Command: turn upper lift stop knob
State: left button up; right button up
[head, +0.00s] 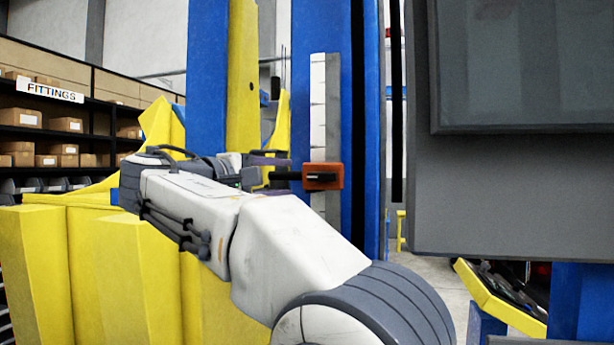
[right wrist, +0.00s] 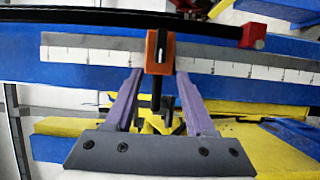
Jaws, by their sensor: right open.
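The upper lift stop is an orange block (head: 323,183) on a white scale strip on the blue column. In the right wrist view the orange block (right wrist: 152,58) sits across the scale, and the black knob (right wrist: 156,92) reaches down between my fingers. My right gripper (head: 285,165) is at the left of the block in the head view. In the right wrist view its two purple fingers (right wrist: 160,76) are open, one on each side of the knob, with visible gaps. Whether the fingertips touch the block is unclear. My left gripper is not in view.
The scale strip (head: 318,110) runs along the blue column (head: 364,100). A large grey panel (head: 480,215) stands close at the right. Yellow structure (head: 95,270) fills the lower left. A red block (right wrist: 253,36) on a black bar lies near the scale.

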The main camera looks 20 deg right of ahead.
aim_at(310, 177)
jog(key=p+x, duration=0.3)
jog(key=x, duration=0.5)
jog(key=shift+w+d+r, duration=0.15)
jog(key=shift+d+r, duration=0.05)
jog(key=shift+d, duration=0.05)
jog(key=shift+w+d+f, duration=0.15)
jog(key=shift+w+d, duration=0.05)
jog(key=shift+d, duration=0.1)
jog(key=shift+c, duration=0.3)
grip_shut()
